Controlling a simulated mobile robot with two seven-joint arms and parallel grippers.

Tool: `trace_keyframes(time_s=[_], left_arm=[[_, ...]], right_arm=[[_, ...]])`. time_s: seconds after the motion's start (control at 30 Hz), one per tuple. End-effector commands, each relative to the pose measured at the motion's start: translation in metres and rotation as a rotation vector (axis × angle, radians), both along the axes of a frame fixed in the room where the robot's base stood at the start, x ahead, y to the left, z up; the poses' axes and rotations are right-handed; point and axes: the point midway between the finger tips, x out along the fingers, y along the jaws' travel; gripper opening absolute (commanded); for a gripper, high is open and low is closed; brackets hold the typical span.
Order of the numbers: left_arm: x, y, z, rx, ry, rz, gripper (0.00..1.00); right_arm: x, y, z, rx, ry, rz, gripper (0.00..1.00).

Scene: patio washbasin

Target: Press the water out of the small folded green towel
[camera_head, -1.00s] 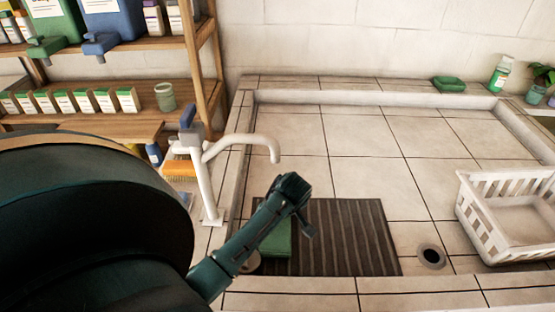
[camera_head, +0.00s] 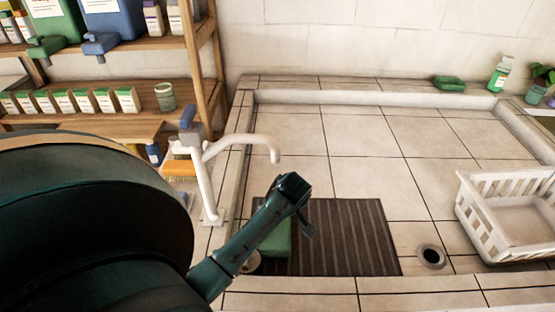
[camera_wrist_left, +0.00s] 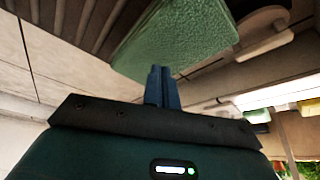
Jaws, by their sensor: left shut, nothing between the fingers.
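The small folded green towel (camera_head: 277,243) lies flat on the left part of a dark ribbed mat (camera_head: 345,235) in the basin, partly hidden by my left arm. My left gripper (camera_head: 309,232) points down close to the towel's right side in the head view. In the left wrist view, the gripper's fingers (camera_wrist_left: 160,78) are shut together with nothing between them. Their tips overlap the near edge of the towel (camera_wrist_left: 178,38); whether they touch it, I cannot tell. My right gripper is not in view.
A white tap (camera_head: 209,180) stands on the basin's left rim. A drain hole (camera_head: 432,257) lies right of the mat, and a white basket (camera_head: 490,236) stands beyond it. A green soap-like block (camera_head: 449,83) sits on the back ledge. The basin floor behind the mat is clear.

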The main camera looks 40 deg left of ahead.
Motion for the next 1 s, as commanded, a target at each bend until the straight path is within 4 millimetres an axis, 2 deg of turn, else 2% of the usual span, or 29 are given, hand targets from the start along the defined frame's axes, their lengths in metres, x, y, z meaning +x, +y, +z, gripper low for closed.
trace_keyframes(time_s=[0.53,1.0], left_arm=[[0.0,0.0,-0.001,0.0,0.0,0.0,0.0],[0.0,0.0,-0.01,-0.001,0.001,0.0,0.0]], right_arm=[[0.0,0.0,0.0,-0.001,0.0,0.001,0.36],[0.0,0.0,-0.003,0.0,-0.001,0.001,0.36]])
